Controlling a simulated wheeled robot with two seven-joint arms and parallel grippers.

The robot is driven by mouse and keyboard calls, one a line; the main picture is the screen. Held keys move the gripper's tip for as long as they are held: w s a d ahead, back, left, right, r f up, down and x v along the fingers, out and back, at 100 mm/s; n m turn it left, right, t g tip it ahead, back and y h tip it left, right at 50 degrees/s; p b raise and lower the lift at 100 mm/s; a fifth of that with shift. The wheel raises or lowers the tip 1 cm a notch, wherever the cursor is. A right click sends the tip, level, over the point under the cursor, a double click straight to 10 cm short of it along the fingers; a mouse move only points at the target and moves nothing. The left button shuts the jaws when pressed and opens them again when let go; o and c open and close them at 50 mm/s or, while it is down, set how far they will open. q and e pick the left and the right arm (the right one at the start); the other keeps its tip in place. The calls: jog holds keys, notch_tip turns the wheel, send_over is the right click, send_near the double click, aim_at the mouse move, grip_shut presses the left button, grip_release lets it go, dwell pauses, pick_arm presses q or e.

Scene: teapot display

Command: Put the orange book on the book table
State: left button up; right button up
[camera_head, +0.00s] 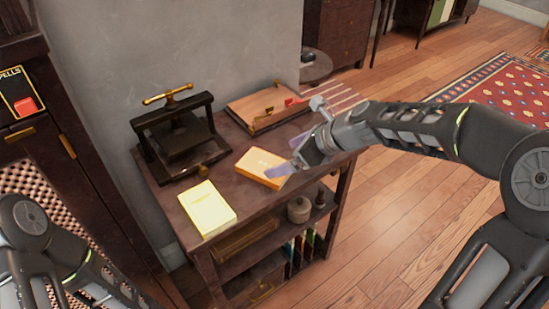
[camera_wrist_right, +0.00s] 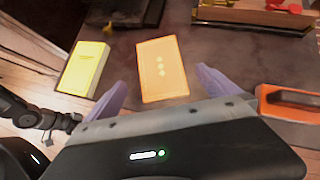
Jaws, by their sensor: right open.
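The orange book (camera_head: 260,167) lies flat on the dark wooden table (camera_head: 240,205), near its right front edge. It also shows in the right wrist view (camera_wrist_right: 161,70), between and just beyond the two purple fingers. My right gripper (camera_head: 280,158) is open over the right end of the book, with one finger overlapping its corner in the head view. In the right wrist view the gripper (camera_wrist_right: 163,88) has nothing between its fingertips that I can see gripped. My left arm shows at the lower left, but its gripper is out of view.
A yellow book (camera_head: 207,208) lies to the left of the orange one. A black book press (camera_head: 178,135) stands at the back left of the table, and a wooden board with tools (camera_head: 268,106) at the back right. Lower shelves hold a pot (camera_head: 299,209) and several books.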

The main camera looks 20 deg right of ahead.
jog(key=v, duration=0.4)
jog(key=shift+s+d+r, duration=0.15)
jog(key=shift+s, duration=0.05)
dwell(0.6)
